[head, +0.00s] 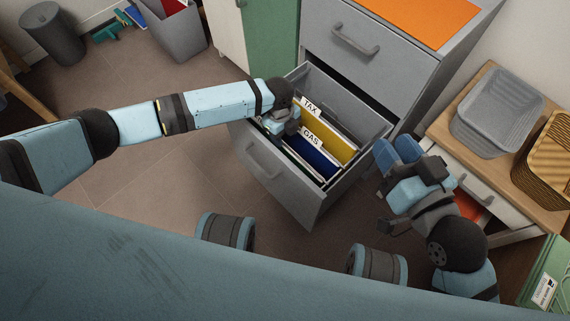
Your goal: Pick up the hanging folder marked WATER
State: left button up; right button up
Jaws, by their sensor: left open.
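The grey drawer (263,171) is pulled out of the cabinet and holds hanging folders. A yellow folder (345,148) has a tab reading TAX (311,106). A blue folder (318,161) in front of it has a tab reading GAS (311,138). No tab reading WATER can be read; my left gripper covers the left part of the folders. My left gripper (284,128) is open, over the left side of the drawer beside the two tabs. My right gripper (398,152) is right of the drawer, apart from the folders; its jaw gap is unclear.
The cabinet (385,75) stands behind the drawer, with an orange sheet (432,18) on top. At right, a wooden-topped unit (450,125) carries a grey basket (497,112) and a tan basket (548,165). Open floor (165,185) lies left of the drawer.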

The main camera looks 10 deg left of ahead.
aim_at(285, 144)
pick_arm(q)
jog(key=shift+f, duration=0.55)
jog(key=f+b, duration=0.2)
jog(key=f, duration=0.1)
jog(key=f+b, duration=0.1)
jog(key=shift+s+d+f+b, duration=0.25)
jog(key=shift+s+b, duration=0.05)
jog(key=shift+s, duration=0.1)
jog(key=shift+c, duration=0.2)
pick_arm(e)
jog(key=shift+w+d+r+n+t, duration=0.1)
jog(key=shift+w+d+n+t, duration=0.2)
jog(key=shift+w+n, duration=0.2)
jog(key=shift+w+d+n+t, duration=0.3)
jog(key=shift+w+n, duration=0.1)
jog(key=shift+n, duration=0.2)
pick_arm(q)
jog(key=shift+r, duration=0.1)
grip_shut()
